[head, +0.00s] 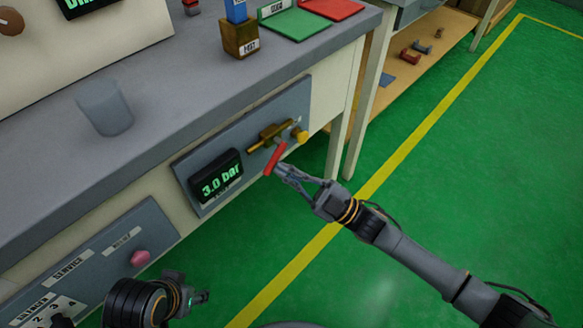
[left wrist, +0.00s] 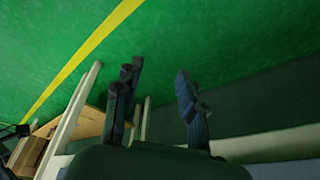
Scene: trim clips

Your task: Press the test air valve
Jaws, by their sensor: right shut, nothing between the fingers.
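The test air valve is a brass fitting (head: 270,136) with a red lever (head: 275,157), on a grey panel on the bench front in the head view. The lever slants down to the left. A black display (head: 216,177) left of it reads 3.0 bar. My right gripper (head: 282,172) is shut and empty, its tips right beside the lever's lower part; I cannot tell whether they touch. My left gripper (head: 203,297) is low at the picture's bottom, away from the valve. In the left wrist view its fingers (left wrist: 156,78) are apart with nothing between them.
A pink-red button (head: 139,258) is on a lower-left panel. On the bench top are a grey cup (head: 104,108), a brown block holder (head: 240,38), a green mat (head: 296,24) and a red mat (head: 332,8). Green floor with yellow lines is clear at right.

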